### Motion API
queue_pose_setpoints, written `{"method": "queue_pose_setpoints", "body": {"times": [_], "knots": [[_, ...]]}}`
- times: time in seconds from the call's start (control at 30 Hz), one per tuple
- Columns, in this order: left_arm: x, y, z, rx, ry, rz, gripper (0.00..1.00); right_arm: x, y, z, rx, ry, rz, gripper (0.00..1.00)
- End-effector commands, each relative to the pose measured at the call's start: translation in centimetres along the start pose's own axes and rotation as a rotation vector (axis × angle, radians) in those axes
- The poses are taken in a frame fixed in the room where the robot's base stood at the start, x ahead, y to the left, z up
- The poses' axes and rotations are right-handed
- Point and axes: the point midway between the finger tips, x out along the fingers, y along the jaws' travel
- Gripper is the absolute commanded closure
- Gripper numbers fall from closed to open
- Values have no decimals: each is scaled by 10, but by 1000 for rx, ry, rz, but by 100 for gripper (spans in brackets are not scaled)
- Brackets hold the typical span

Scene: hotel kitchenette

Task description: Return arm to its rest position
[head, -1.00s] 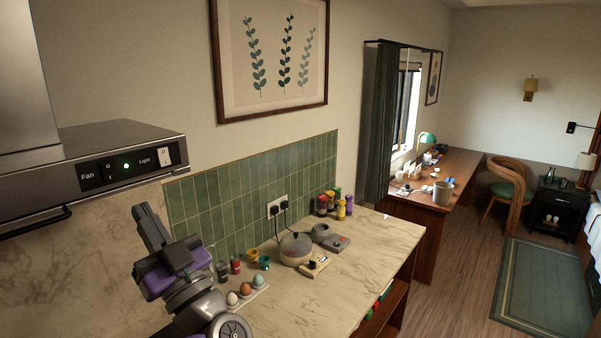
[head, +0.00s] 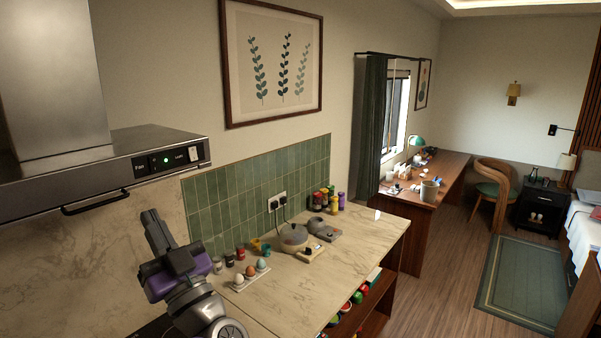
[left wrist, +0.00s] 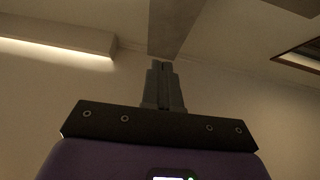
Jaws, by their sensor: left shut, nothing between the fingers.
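My left gripper (head: 152,224) is raised at the lower left of the head view, in front of the marble wall panel and below the range hood. It points upward, and its fingers are shut with nothing between them. In the left wrist view the closed fingers (left wrist: 163,80) point up toward the ceiling and a pale beam. The gripper touches nothing that I can see. My right gripper is in neither view.
The range hood (head: 110,175) juts out above my left gripper. The marble counter (head: 345,252) holds eggs in a tray (head: 250,277), small jars, a kettle (head: 294,238) and spice bottles (head: 325,199). Open wooden floor (head: 430,285) lies to the right.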

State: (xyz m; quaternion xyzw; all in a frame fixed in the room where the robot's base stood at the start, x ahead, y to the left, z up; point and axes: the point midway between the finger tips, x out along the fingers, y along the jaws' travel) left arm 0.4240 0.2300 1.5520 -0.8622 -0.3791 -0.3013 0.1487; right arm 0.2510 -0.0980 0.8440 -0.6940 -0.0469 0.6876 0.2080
Motion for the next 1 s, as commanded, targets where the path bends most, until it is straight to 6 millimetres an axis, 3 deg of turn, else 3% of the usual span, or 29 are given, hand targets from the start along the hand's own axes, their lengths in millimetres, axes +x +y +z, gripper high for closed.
{"method": "queue_pose_setpoints", "body": {"times": [0.27, 0.37, 0.47, 0.6, 0.73, 0.87, 1.0], "knots": [[-24, 59, 78, -37, -118, 230, 100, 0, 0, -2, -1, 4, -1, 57], [-40, 82, 112, -57, -184, 327, 100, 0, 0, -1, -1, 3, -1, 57], [-69, 108, 159, -82, -288, 449, 100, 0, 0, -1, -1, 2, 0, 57], [-132, 140, 237, -130, -504, 637, 100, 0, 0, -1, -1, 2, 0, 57], [-206, 153, 303, -170, -745, 786, 100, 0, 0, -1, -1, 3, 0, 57], [-290, 148, 359, -200, -1018, 895, 100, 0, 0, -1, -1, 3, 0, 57], [-386, 124, 401, -213, -1341, 968, 100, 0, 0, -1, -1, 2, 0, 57]]}}
